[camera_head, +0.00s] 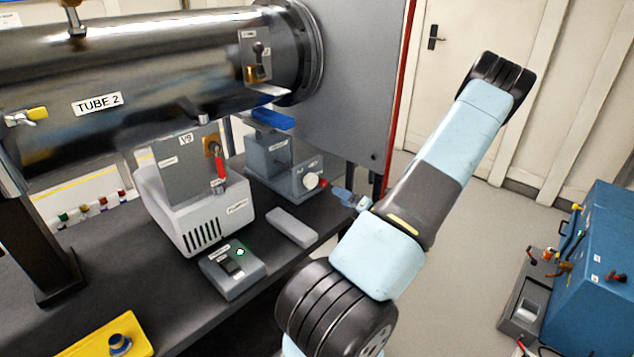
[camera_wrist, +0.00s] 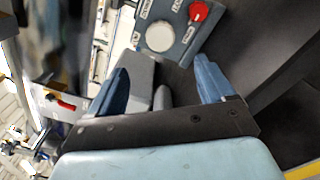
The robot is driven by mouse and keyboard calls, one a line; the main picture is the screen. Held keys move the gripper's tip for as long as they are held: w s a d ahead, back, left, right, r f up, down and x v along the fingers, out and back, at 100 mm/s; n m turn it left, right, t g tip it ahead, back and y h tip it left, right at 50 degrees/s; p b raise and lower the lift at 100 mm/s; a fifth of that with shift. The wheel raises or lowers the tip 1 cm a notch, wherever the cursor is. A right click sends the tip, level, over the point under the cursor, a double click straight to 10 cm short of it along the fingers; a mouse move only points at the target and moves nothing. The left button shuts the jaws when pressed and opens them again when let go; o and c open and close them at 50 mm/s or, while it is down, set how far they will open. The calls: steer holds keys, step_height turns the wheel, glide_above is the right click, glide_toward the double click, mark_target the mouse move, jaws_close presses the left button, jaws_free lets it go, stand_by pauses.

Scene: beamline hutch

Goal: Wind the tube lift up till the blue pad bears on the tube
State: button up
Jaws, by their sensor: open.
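The tube lift (camera_head: 270,158) is a grey box on the bench with a blue pad (camera_head: 272,118) on top. The pad sits under the end of the dark steel tube labelled TUBE 2 (camera_head: 150,75); a narrow gap seems to show between them, though contact is hard to judge. A white round knob (camera_head: 312,181) is on the lift's front, with a small red part beside it. My gripper (camera_head: 343,195) is just right of the knob, open and empty. In the wrist view the knob (camera_wrist: 160,37) and red part (camera_wrist: 199,12) lie ahead, beyond the spread blue fingers (camera_wrist: 163,80).
A white pump (camera_head: 200,215) stands left of the lift, under the V9 plate with a red handle. A grey block (camera_head: 292,227) and a small box with a green light (camera_head: 233,270) lie in front. A blue cabinet (camera_head: 595,275) stands at right. Floor between is clear.

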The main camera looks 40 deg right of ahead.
mark_target(315, 182)
steer(key=w, duration=0.9)
steer(key=w+a, duration=0.1)
steer(key=w, duration=0.3)
steer(key=shift+w, duration=0.3)
steer(key=shift+c, duration=0.5)
steer(key=c, duration=0.9)
steer(key=shift+d, duration=0.25)
steer(key=shift+f, duration=0.1)
